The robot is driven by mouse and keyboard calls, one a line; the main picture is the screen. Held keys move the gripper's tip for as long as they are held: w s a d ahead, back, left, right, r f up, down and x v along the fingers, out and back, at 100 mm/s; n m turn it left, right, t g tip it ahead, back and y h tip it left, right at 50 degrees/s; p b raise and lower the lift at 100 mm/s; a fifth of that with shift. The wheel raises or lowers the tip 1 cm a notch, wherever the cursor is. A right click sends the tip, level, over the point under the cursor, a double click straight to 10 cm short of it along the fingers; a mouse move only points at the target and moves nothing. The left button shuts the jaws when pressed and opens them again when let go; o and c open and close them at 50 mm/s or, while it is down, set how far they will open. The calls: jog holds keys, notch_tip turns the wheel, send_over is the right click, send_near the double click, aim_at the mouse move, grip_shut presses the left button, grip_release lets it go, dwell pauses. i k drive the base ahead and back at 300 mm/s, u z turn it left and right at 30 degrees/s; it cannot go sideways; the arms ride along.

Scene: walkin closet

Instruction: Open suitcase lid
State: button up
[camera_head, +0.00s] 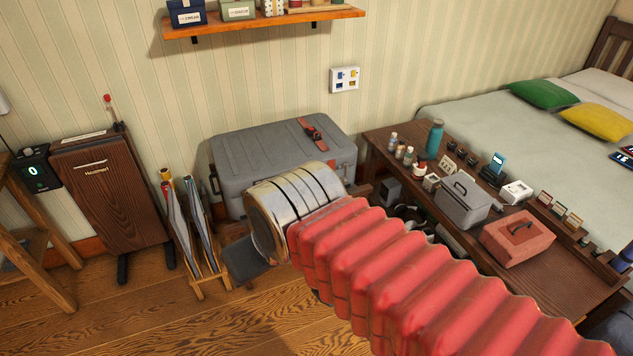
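The grey suitcase (255,148) lies against the striped wall, left of centre. Its lid is shut, and a red strap with a dark buckle (314,132) lies on top of it. My red ribbed arm reaches in from the lower right and ends in a metal cuff in front of the suitcase, hiding part of its front. My gripper's fingers cannot be made out beyond the cuff. A dark grey flat piece (246,263) shows just below the cuff; I cannot tell whether it belongs to my gripper. No contact with the suitcase can be made out.
A wooden rack with folded items (205,275) and a brown wooden cabinet (110,190) stand left of the suitcase. A low wooden table (545,265) with bottles and boxes is right. A shelf (265,24) hangs above. Wooden floor (130,315) is open at the lower left.

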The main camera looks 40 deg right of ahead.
aim_at(244, 160)
jog(key=k, duration=0.35)
jog(key=z, duration=0.2)
jog(key=i, duration=0.35)
jog(key=z, duration=0.75)
jog(key=i, duration=1.35)
jog(key=u, duration=0.75)
jog(key=i, duration=0.45)
jog(key=u, duration=0.25)
